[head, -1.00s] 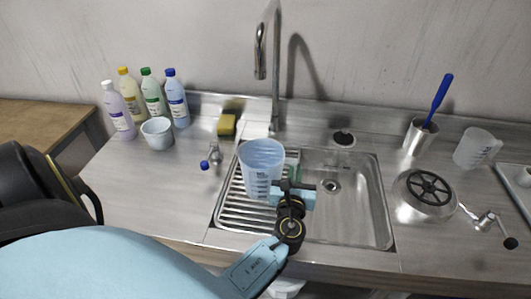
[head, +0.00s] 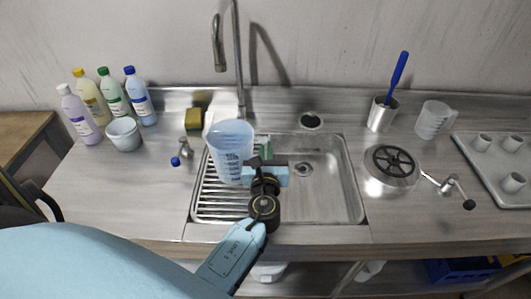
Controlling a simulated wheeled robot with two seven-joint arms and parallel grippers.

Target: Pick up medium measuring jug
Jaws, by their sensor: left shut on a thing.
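A clear measuring jug with blue markings (head: 229,150) stands upright over the ribbed left part of the sink. My left gripper (head: 258,170) is shut on its right side, where the handle is; the fingers hide most of the handle. I cannot tell whether the jug's base touches the ribs. Another, whitish measuring jug (head: 432,120) stands on the counter at the right, behind the crank. My right gripper is not in view.
Several bottles (head: 112,98) and a white bowl (head: 123,134) stand at the left. A tap (head: 237,60) and sponge (head: 193,118) are behind the sink (head: 330,195). A brush holder (head: 382,114), a round drum with a crank (head: 391,166) and a cup tray (head: 485,160) are at the right.

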